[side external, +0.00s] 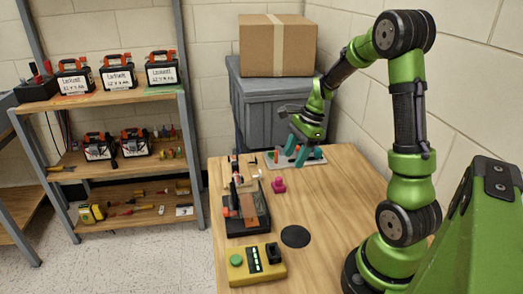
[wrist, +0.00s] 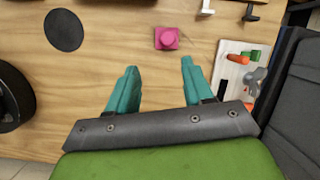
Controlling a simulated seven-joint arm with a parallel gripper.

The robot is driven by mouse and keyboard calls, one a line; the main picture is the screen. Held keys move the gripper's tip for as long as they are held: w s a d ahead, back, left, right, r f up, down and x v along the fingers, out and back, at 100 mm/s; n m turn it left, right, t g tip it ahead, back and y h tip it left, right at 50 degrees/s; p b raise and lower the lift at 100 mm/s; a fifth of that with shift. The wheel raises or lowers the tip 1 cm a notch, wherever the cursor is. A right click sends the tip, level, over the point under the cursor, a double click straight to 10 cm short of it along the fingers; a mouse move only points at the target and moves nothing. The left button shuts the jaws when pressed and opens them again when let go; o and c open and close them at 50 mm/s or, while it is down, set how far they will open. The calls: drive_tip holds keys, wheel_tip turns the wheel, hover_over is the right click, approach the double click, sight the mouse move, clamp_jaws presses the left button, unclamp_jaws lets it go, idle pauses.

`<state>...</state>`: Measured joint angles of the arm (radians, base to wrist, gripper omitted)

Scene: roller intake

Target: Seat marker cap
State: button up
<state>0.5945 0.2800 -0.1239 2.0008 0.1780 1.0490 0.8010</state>
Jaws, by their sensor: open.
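A magenta piece (side external: 278,185) with a square base and a rounded top stands on the wooden table; in the wrist view it is a magenta block (wrist: 167,38) just beyond my fingertips. A pale plate (side external: 312,163) lies at the table's far end and shows at right in the wrist view (wrist: 228,75). It bears an orange cylinder (wrist: 238,59), a green piece (wrist: 256,55) and a grey part. I cannot tell for sure which piece is the marker cap. My gripper (side external: 297,161) is open, its teal fingers apart and nothing between them (wrist: 160,65).
A dark tray device (side external: 247,213) and a yellow control box (side external: 256,264) stand along the table's left side. A black disc (side external: 295,236) lies flat on the table. A grey bin (side external: 270,95) with a carton stands behind. The table's middle right is clear.

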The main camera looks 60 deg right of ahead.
sight(280, 178)
drive_tip(key=shift+w+a+f+m, duration=0.35)
drive_tip(key=shift+w+f+m, duration=0.2)
drive_tip(key=shift+f, duration=0.95)
drive_tip(key=shift+w+a+f+m, duration=0.3)
drive_tip(key=shift+w+f+m, duration=0.25)
drive_tip(key=shift+f, duration=0.9)
drive_tip(key=shift+w+a+f+m, duration=0.4)
drive_tip(key=shift+w+f, duration=0.3)
drive_tip(key=shift+f, duration=0.8)
drive_tip(key=shift+d, duration=0.1)
drive_tip(key=c, duration=0.8)
drive_tip(key=shift+o, duration=0.2)
drive_tip(key=shift+r, duration=3)
